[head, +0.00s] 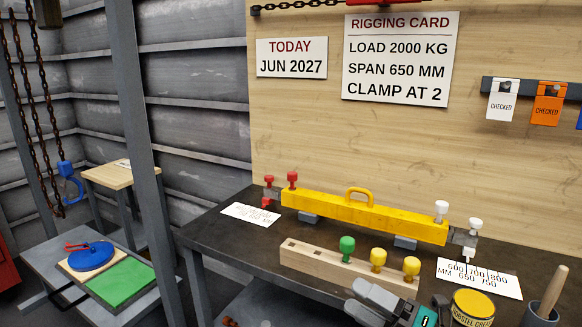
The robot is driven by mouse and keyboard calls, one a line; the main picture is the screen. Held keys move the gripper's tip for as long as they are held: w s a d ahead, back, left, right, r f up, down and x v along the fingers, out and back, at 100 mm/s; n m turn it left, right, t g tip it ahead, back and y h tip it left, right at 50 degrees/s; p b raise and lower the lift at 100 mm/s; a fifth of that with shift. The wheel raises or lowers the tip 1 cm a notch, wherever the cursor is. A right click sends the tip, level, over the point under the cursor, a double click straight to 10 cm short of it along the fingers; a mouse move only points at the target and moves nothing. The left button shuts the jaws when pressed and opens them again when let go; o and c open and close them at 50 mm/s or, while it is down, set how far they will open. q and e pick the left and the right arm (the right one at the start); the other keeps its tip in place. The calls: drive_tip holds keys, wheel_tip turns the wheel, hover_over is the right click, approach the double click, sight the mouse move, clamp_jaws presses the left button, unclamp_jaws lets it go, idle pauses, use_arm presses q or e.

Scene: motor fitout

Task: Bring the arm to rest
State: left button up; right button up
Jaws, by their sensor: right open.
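My right gripper (384,304) shows at the bottom edge, in front of the wooden peg block. It is open, and I see nothing between its fingers. My left gripper is not in view.
The wooden peg block (320,266) holds one green and two yellow knobs close to the gripper. A yellow tin (472,307) and a cup with a wooden handle (543,310) stand to its right. A grey post (148,160) rises left of the bench.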

drive_tip(key=s+d+f+m+h, duration=0.2)
drive_tip(key=s+f+m+h, duration=0.5)
drive_tip(key=f+m, duration=0.4)
drive_tip(key=s+d+f+m+h, duration=0.3)
drive_tip(key=s+f+m+h, duration=0.4)
drive_tip(key=m, duration=1.1)
drive_tip(key=s+f, duration=0.3)
drive_tip(key=f, duration=0.1)
drive_tip(key=shift+s+f+g+h, duration=0.15)
drive_tip(key=shift+g+h, duration=0.15)
drive_tip(key=shift+h, duration=0.1)
